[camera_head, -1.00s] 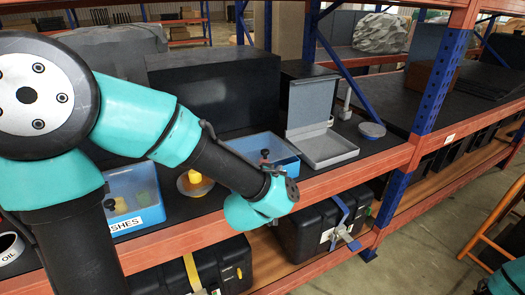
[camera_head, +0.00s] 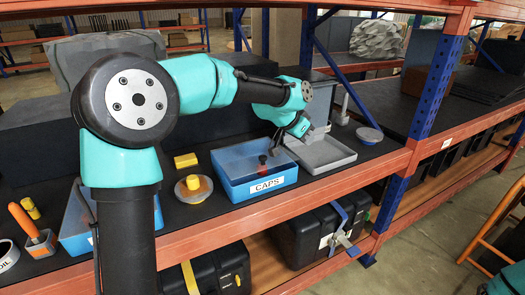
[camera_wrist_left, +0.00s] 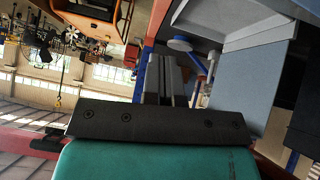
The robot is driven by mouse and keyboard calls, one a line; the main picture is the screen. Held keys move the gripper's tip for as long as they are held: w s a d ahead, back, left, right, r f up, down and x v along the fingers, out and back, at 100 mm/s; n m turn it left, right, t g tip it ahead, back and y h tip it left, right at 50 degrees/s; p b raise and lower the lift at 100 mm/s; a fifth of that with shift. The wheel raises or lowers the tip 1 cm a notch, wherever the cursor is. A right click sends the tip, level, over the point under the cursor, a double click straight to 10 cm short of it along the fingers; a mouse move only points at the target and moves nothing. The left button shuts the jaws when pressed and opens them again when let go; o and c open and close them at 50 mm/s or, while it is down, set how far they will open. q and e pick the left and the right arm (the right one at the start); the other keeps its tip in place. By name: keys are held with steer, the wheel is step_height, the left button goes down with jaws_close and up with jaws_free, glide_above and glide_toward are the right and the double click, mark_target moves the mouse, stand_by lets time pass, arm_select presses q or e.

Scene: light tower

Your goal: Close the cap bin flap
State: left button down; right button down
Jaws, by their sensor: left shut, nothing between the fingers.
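The cap bin is a blue box with a CAPS label (camera_head: 266,185) on its front, standing on the shelf in the head view. A small red-topped piece (camera_head: 262,159) shows at its inner front. I cannot make out its flap clearly. My left gripper (camera_head: 303,129) is past the bin's back right corner, in front of the raised grey panel (camera_head: 323,98) of a grey tray. It is apart from the bin. In the left wrist view the fingers (camera_wrist_left: 164,78) are together and empty, with the grey panel (camera_wrist_left: 252,80) beside them. My right gripper is out of view.
The shallow grey tray (camera_head: 322,155) is just right of the bin. Yellow pieces (camera_head: 186,161) lie to the left. A shelf post (camera_head: 437,85) stands at right. The orange front beam (camera_head: 300,190) runs below.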

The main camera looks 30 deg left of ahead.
arm_select(q)
steer(key=a+r+m+g+y, duration=0.15)
steer(key=a+r+g, duration=0.25)
steer(key=a, duration=0.4)
step_height(320, 180, up, 4)
steer(key=g+y, duration=0.3)
glide_above(263, 157)
steer(key=w+a, duration=0.1)
steer(key=a, duration=0.1)
steer(key=shift+w+d+f+n, duration=0.1)
steer(key=shift+d+n, duration=0.05)
steer(key=shift+n, duration=0.2)
steer(key=shift+f, duration=0.15)
steer(key=f, duration=0.4)
steer(key=d+f, duration=0.1)
steer(key=f, duration=0.4)
steer(key=s+f, duration=0.1)
steer(key=f, duration=0.3)
steer(key=shift+d+f, duration=0.2)
steer(key=shift+f, duration=0.15)
